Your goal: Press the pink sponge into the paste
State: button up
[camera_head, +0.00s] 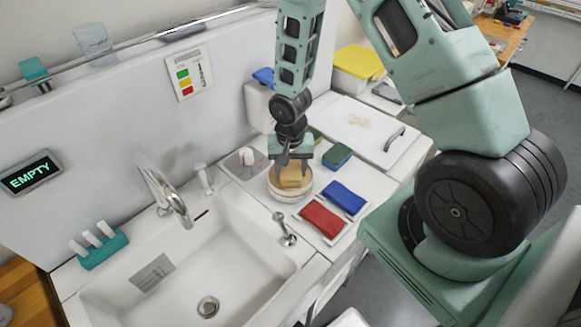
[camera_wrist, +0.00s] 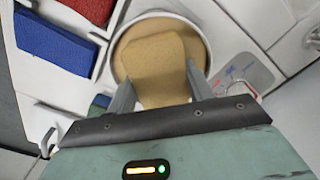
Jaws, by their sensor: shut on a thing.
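My gripper (camera_head: 291,160) points down over a round white tub (camera_head: 289,199) on the counter beside the sink. It is shut on a tan sponge (camera_head: 292,178), which looks tan rather than pink. In the wrist view the sponge (camera_wrist: 155,65) sits between the two fingers, over tan paste (camera_wrist: 192,42) inside the tub's white rim (camera_wrist: 113,50). The sponge's lower end is within the tub's outline. I cannot tell how deep it goes or whether it touches the paste.
Red (camera_head: 324,219) and blue (camera_head: 344,198) cloths lie in white trays right of the tub. A green-and-blue sponge (camera_head: 337,156) is behind them. The sink (camera_head: 180,275), its tap (camera_head: 165,192) and a small metal fitting (camera_head: 284,230) are to the left and front.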

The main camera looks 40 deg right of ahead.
aim_at(291, 167)
jog(key=shift+r+p, duration=2.5)
jog(key=shift+r, duration=1)
jog(key=shift+s, duration=0.1)
